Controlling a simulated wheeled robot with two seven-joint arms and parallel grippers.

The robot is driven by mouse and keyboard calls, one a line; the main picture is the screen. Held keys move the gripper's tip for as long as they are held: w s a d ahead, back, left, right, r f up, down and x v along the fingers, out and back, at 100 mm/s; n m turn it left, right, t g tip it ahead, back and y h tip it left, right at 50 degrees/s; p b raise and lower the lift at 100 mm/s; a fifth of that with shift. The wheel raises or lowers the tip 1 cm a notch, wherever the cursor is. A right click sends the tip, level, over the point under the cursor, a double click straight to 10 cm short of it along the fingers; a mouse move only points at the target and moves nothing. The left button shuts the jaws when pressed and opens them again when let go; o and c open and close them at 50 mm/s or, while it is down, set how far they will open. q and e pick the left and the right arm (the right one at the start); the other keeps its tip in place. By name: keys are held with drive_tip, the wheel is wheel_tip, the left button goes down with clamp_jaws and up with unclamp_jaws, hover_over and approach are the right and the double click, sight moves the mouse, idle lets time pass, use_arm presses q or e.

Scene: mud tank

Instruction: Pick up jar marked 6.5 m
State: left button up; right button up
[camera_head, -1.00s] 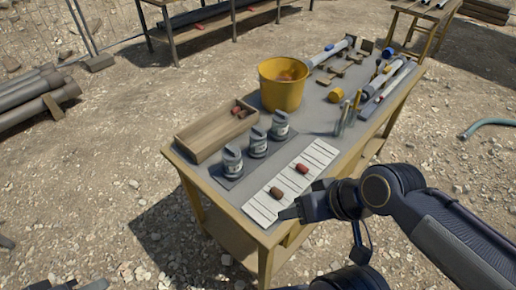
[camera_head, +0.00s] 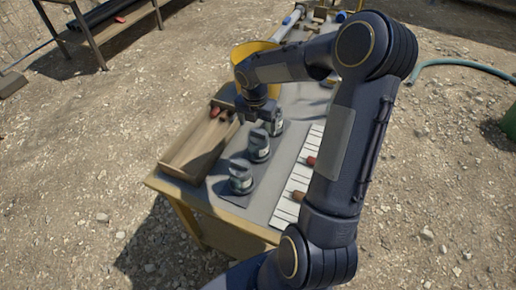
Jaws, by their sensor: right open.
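Three grey jars with dark lids and pale labels stand in a row on a dark mat (camera_head: 232,199) on the table. They are the near jar (camera_head: 240,178), the middle jar (camera_head: 259,148) and the far jar (camera_head: 276,127). The label writing is too small to read, so I cannot tell which one is marked 6.5 m. My right gripper (camera_head: 259,119) points down at the far jar, open, and partly covers it. I cannot tell whether it touches the jar. My left gripper is out of view.
A wooden tray (camera_head: 190,160) with reddish pieces lies left of the jars. A yellow bucket (camera_head: 240,56) stands behind, partly hidden by my arm. A white ruled strip (camera_head: 285,205) with two small plugs lies to the right.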

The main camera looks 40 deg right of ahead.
sight(259, 132)
drive_tip(key=f, duration=0.2)
drive_tip(key=f+p, duration=0.1)
drive_tip(key=f, duration=0.1)
drive_tip(key=shift+s+f, duration=0.2)
drive_tip(key=shift+f, duration=0.15)
drive_tip(key=shift+d+f, duration=0.15)
drive_tip(key=shift+f, duration=0.45)
drive_tip(key=shift+w, duration=0.1)
drive_tip(key=c, duration=1.6)
drive_tip(key=shift+r, duration=0.15)
drive_tip(key=shift+c, duration=0.2)
